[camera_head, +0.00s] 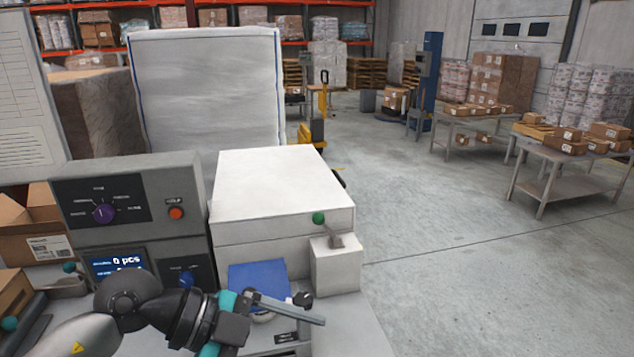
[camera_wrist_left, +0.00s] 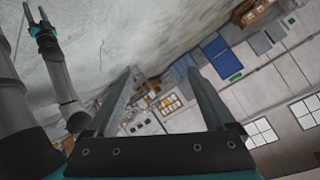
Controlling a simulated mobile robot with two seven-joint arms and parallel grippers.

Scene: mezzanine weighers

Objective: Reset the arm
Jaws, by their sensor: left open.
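My left arm comes in from the lower left in the head view. Its gripper (camera_head: 314,309) points right, above the front of the weighing bench, with a blue pad (camera_head: 258,282) just behind it. In the left wrist view the left gripper (camera_wrist_left: 157,72) has its two fingers wide apart with nothing between them. Another arm of mine, with teal parts and a small gripper (camera_wrist_left: 40,24), shows at the upper left of that view.
A control box (camera_head: 133,207) with a purple knob and a display stands behind my left arm. A white box-shaped unit (camera_head: 277,187) and a green-knobbed lever (camera_head: 319,218) stand close to the gripper. Cartons (camera_head: 34,222) are at left. Open floor (camera_head: 470,265) lies right.

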